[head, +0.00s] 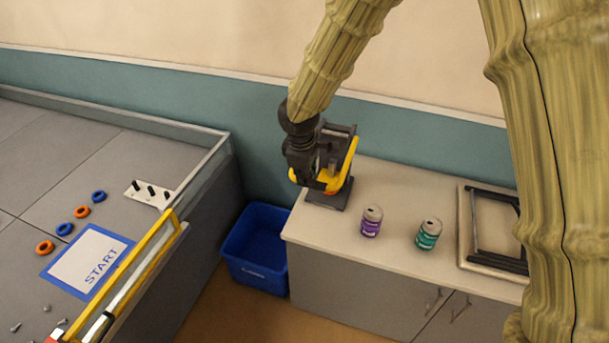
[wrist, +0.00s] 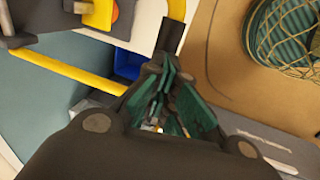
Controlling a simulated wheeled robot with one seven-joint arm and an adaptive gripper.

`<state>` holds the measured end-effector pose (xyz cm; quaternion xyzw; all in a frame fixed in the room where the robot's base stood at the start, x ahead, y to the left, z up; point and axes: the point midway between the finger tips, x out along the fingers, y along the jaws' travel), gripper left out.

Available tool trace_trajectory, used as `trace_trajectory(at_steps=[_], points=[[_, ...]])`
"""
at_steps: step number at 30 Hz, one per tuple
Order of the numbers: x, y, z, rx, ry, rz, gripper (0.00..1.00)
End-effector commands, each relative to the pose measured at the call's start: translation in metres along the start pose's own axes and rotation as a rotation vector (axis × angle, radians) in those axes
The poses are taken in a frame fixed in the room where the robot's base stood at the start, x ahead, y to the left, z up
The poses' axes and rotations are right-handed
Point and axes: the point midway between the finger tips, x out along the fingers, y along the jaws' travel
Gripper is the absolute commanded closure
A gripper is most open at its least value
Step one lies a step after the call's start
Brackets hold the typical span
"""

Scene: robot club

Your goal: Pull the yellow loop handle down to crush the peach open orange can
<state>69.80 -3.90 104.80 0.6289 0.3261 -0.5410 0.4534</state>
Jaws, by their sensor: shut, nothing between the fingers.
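The can crusher (head: 328,198) stands at the left end of the counter, with a dark base and frame. Its yellow loop handle (head: 351,155) curves around the front; the handle also crosses the wrist view (wrist: 70,71), with a dark sleeve on it. My gripper (head: 304,174) is at the crusher's left side, close to the handle. In the wrist view, its green-padded fingers (wrist: 166,85) are shut and empty, with their tips beside the dark sleeve. I cannot tell whether they touch it. An orange round patch (wrist: 118,9) shows in the crusher; I cannot make out the can clearly.
A purple can (head: 371,222) and a teal can (head: 428,234) stand on the counter (head: 390,268) right of the crusher. A framed tray (head: 466,228) lies farther right. A blue bin (head: 258,247) stands on the floor. A walled grey table (head: 75,155) is at left.

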Motion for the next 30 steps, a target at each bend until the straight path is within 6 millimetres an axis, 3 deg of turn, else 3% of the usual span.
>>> trace_trajectory(at_steps=[5, 20, 30], points=[[-0.004, -0.004, 0.002, -0.002, -0.004, -0.007, 1.0], [-0.056, 0.001, 0.001, 0.003, 0.002, 0.003, 1.0], [-0.102, 0.002, 0.001, 0.003, 0.004, 0.004, 1.0]])
